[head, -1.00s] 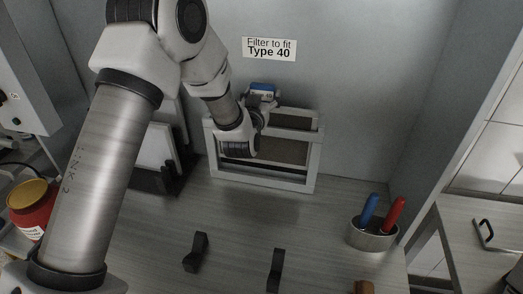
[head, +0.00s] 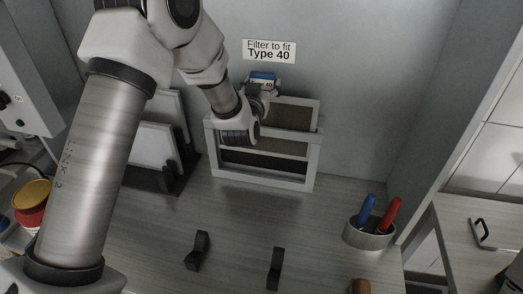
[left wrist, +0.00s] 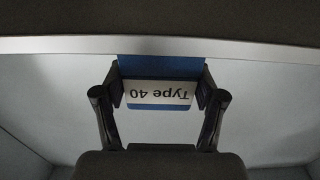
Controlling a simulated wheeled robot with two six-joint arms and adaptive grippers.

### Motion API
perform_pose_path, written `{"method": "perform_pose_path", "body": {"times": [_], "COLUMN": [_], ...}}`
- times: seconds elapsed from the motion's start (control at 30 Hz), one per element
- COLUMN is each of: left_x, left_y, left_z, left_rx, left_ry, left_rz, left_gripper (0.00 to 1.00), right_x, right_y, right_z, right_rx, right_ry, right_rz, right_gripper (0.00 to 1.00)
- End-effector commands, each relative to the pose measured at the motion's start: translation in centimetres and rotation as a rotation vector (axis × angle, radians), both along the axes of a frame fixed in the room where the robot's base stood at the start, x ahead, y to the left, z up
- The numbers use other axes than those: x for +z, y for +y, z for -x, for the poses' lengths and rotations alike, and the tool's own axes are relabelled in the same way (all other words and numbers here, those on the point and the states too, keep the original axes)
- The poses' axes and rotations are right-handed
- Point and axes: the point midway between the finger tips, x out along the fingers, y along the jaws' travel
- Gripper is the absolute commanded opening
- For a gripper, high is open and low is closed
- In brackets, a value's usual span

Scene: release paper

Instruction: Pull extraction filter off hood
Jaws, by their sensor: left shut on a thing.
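The extraction filter (head: 296,116), a dark mesh panel in a pale frame, stands upright in the pale hood frame (head: 313,172) at the back of the bench. Its upper part sticks up above the hood frame. Its blue tab shows at the top and reads "Type 40" upside down in the left wrist view (left wrist: 159,93). My left gripper (head: 263,86) is shut on this tab, with a finger at each side of it. My wrist hides the filter's left part in the head view. My right gripper is not in view.
A wall label (head: 269,51) reads "Filter to fit Type 40". Pale panels stand in a black rack (head: 158,178) left of the hood. A metal cup (head: 369,233) with blue and red handles stands at right. Two black supports (head: 275,268) stand in front. The bench middle is clear.

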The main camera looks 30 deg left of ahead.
Motion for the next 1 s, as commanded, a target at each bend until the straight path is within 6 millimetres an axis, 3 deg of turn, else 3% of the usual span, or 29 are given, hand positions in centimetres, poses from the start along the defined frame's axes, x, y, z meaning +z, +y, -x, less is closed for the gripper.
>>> {"method": "perform_pose_path", "body": {"times": [0.43,1.0], "left_x": [3.0,4.2], "left_y": [0.0,0.0], "left_z": [0.0,0.0], "left_rx": [0.0,0.0], "left_ry": [-0.003,-0.002], "left_rz": [0.0,0.0], "left_gripper": [0.2,0.2], "right_x": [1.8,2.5], "right_y": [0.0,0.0], "right_z": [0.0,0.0], "right_rx": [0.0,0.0], "right_ry": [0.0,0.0], "right_rz": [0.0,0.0], "right_gripper": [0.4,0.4]}}
